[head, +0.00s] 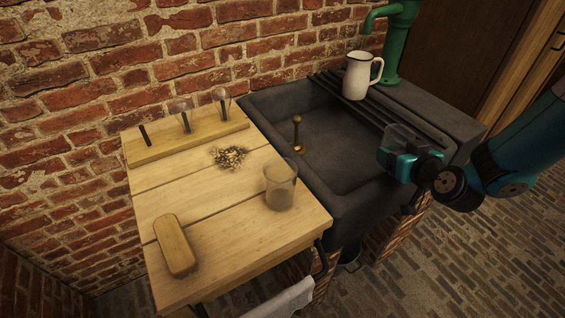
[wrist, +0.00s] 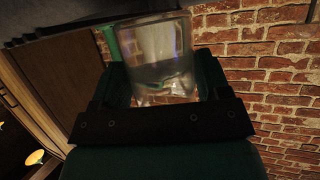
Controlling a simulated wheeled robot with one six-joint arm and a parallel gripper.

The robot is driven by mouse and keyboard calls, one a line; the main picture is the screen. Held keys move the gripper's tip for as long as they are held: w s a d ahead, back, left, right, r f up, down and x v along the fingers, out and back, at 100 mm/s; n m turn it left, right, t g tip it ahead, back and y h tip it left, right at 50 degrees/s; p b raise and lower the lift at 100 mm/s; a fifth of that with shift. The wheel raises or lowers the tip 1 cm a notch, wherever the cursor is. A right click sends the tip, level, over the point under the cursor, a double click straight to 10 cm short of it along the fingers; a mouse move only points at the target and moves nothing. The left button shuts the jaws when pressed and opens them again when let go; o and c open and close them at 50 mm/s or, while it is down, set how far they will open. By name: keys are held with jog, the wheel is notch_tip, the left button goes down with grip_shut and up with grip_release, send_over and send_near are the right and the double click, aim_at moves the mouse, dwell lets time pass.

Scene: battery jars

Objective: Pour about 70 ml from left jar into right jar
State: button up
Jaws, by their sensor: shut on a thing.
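A clear glass jar (head: 281,185) stands upright on the front right of the wooden board, close to the sink edge. It looks cloudy or greyish toward its base; I cannot tell how much liquid is in it. My gripper (head: 402,158) is shut on a second clear jar (head: 400,138), held above the right part of the sink, apart from the standing jar. In the wrist view this held jar (wrist: 155,55) sits between the green fingers, with some clear liquid seeming to show in it. Its exact tilt is hard to tell.
A white enamel jug (head: 357,76) stands on the ribbed drainer by a green pump (head: 397,40). The board also holds a wooden rack (head: 190,143), a crumb pile (head: 230,157) and a brush-like block (head: 174,245).

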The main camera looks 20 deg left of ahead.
jog(key=shift+s+a+r+n+g+y+p, duration=0.4)
jog(key=shift+s+a+n+g+y, duration=0.65)
jog(key=shift+a, duration=1.5)
jog(key=shift+s+a+r+n+g+y+p, duration=0.35)
jog(key=shift+s+a+n+g+y, duration=0.75)
jog(key=shift+a, duration=1.5)
jog(key=shift+s+a+r+n+g+y+p, duration=0.15)
jog(key=shift+s+a+r+n+g+y, duration=0.75)
jog(key=shift+a, duration=1.65)
jog(key=shift+s+f+n+h, duration=0.2)
jog(key=shift+s+n+h, duration=0.15)
jog(key=shift+n, duration=0.3)
